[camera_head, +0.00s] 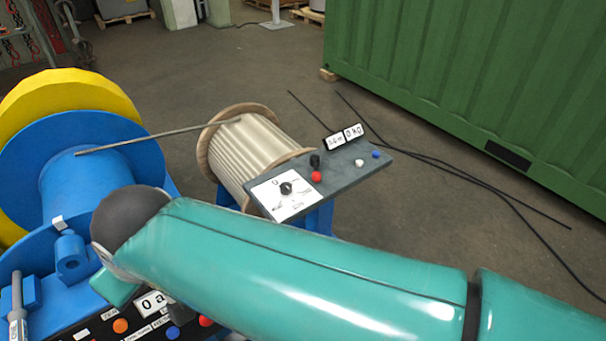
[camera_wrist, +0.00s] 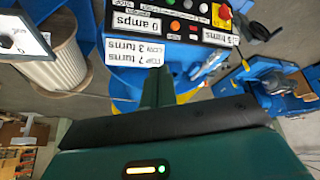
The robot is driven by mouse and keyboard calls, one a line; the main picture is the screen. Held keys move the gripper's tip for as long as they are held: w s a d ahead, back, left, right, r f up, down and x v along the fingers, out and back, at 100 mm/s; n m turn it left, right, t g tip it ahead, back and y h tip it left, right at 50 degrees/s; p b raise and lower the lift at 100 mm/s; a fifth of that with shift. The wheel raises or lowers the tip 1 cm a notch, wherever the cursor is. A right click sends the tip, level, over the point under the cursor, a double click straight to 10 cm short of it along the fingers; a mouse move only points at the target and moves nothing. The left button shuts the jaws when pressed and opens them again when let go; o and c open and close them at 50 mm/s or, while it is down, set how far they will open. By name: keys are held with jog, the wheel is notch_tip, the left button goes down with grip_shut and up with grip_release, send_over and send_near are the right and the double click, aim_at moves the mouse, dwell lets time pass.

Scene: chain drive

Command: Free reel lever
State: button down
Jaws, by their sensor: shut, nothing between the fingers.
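The reel (camera_head: 252,150), wound with pale rope between wooden flanges, stands mid-picture in the head view. A grey control panel (camera_head: 345,174) beside it carries a dial with a black knob (camera_head: 286,188) on a white plate, a black knob (camera_head: 314,160) and a red knob (camera_head: 316,176). I cannot tell which part is the free reel lever. My gripper (camera_wrist: 157,88) shows in the wrist view as dark green fingers, shut and empty. It points toward a black panel (camera_wrist: 185,27) with labels and buttons, seen upside down; contact cannot be told. My arm hides much of the head view's lower part.
A blue and yellow drum (camera_head: 75,170) stands at the left, with a rope (camera_head: 160,135) running to the reel. A green container (camera_head: 480,90) fills the upper right. Black cables (camera_head: 470,180) lie on otherwise open floor. Blue machinery (camera_wrist: 268,90) appears right in the wrist view.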

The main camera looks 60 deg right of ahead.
jog(key=w+d+f+m+g+h, duration=0.1)
jog(key=w+d+f+m, duration=0.15)
jog(key=d, duration=0.45)
jog(key=w+d+f+m, duration=0.2)
jog(key=w+d, duration=0.2)
jog(key=d, duration=0.2)
jog(key=w+d+f+m+g+h, duration=0.1)
jog(key=w+d+f+m, duration=0.1)
jog(key=w+d, duration=0.35)
jog(key=s+d+f+m+g+h, duration=0.1)
jog(key=s+d+f, duration=0.1)
jog(key=d, duration=0.8)
jog(key=s+d+f+m+g+h, duration=0.2)
jog(key=s+d+f, duration=0.1)
jog(key=d, duration=0.6)
jog(key=s+d+f+m+g+h, duration=0.1)
jog(key=s+d+f+m+g, duration=0.1)
jog(key=d, duration=0.8)
notch_tip(320, 180, down, 2)
jog(key=shift+s+d+f+h, duration=0.1)
jog(key=shift+s+d+h, duration=0.25)
jog(key=shift+s, duration=0.3)
jog(key=x, duration=0.9)
jog(key=shift+s+d+f, duration=0.1)
jog(key=shift+f, duration=0.25)
jog(key=s+d, duration=0.1)
jog(key=s+d+f, duration=0.1)
jog(key=shift+s+d, duration=0.25)
jog(key=shift+s, duration=0.25)
